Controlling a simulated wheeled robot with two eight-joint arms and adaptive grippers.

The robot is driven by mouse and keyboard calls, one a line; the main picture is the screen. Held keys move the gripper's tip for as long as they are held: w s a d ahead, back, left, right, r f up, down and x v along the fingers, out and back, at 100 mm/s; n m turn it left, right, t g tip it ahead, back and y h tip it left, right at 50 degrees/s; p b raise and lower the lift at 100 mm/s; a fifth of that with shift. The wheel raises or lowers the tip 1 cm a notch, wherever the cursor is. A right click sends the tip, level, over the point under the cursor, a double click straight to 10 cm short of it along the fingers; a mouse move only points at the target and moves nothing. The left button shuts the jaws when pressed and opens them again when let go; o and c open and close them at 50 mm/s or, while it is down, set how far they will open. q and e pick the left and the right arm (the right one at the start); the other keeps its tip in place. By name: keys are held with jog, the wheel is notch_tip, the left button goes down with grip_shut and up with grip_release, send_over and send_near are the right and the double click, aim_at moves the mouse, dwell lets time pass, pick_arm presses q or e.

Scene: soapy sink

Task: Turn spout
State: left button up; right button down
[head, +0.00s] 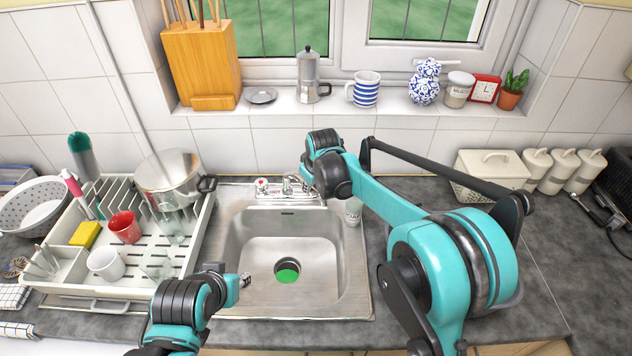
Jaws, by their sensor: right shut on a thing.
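The faucet (288,183) stands at the back rim of the sink (239,225), with a red-marked knob (262,185) at its left. My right gripper (307,181) is at the faucet, at the right of its middle, and is shut on the spout. My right arm and wrist hide much of the spout and the faucet's right side, so its exact direction is hard to tell. My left gripper (245,280) is low over the sink's front left, away from the faucet. Its fingers are too small to tell open from shut.
A dish rack (200,235) with a pot (168,178), red cup (125,227) and white mug (106,263) stands left of the sink. A glass (353,211) stands at the sink's right rim. The basin holds only a green patch (287,276) at the drain.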

jog(key=s+a+m+h+p, duration=0.1)
jog(key=s+a+m+h, duration=0.2)
jog(key=a+m, duration=0.5)
jog(key=shift+a+h, duration=0.3)
jog(key=shift+a, duration=0.3)
jog(key=c, duration=1.4)
grip_release()
jog(key=shift+o, duration=0.2)
jog(key=v, duration=1.2)
